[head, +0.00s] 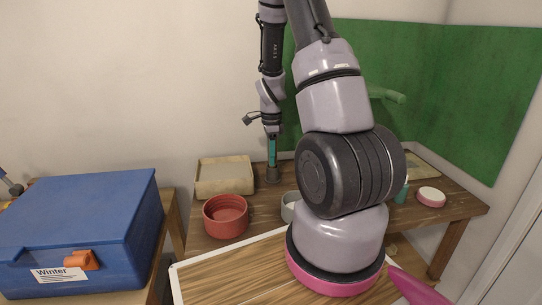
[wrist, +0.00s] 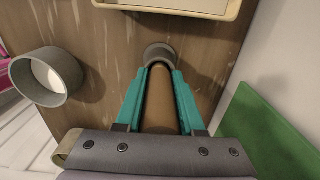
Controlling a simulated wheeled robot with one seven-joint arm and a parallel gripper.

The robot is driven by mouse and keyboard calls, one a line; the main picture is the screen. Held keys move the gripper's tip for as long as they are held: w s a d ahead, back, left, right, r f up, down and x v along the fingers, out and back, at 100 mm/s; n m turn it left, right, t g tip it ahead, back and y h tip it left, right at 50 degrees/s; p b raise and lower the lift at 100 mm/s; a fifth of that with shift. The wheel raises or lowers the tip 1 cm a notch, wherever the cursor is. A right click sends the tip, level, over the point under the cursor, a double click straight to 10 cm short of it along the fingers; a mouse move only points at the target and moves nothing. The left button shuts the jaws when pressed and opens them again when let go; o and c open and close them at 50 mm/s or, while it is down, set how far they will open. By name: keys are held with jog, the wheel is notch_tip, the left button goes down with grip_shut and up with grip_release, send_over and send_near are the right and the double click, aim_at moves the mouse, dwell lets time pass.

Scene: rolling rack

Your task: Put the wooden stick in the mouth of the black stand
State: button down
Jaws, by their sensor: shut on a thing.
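The wooden stick (wrist: 161,105) is a brown rod, seen in the wrist view between the teal fingers of my gripper (wrist: 160,78). My gripper is shut on it. The far end of the stick meets the round mouth of the black stand (wrist: 158,51) in the wrist view; I cannot tell whether it is inside or just above. In the head view my gripper (head: 272,150) points down directly over the dark stand (head: 273,175), which stands on the wooden table. The stick is hidden there by the teal fingers.
A beige tray (head: 225,177) is to the stand's left, with a red bowl (head: 226,217) in front of it. A grey bowl (head: 290,207) is near the stand, partly behind my arm. A blue box (head: 85,225) stands far left. A green panel (head: 485,95) is behind.

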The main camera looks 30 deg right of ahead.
jog(key=c, duration=0.5)
grip_release()
notch_tip(320, 180, up, 12)
jog(key=shift+r, duration=0.1)
jog(key=s+a+r+n+t, duration=0.1)
jog(key=s+a+r+n, duration=0.1)
jog(key=r, duration=0.3)
jog(key=s+a+r+n+t+y, duration=0.1)
jog(key=s+a+r+n, duration=0.1)
jog(key=r+n, duration=0.15)
jog(key=s+a+r+n+t, duration=0.1)
jog(key=s+a+r+n, duration=0.15)
jog(key=r, duration=0.25)
jog(key=shift+s+a+r+n+t+y, duration=0.15)
jog(key=shift+s+a+r+n+t, duration=0.55)
jog(key=shift+s+a+r+n, duration=1.05)
jog(key=shift+s+a+r+n+t+y, duration=0.3)
jog(key=shift+s+r+n+t, duration=0.7)
jog(key=shift+s, duration=1.7)
jog(key=shift+s+a+r+n+t+y, duration=0.1)
jog(key=shift+s+a+r+n+t, duration=0.3)
jog(key=shift+s+a+r+n, duration=1.15)
jog(key=shift+s+d, duration=0.45)
jog(key=shift+s, duration=0.2)
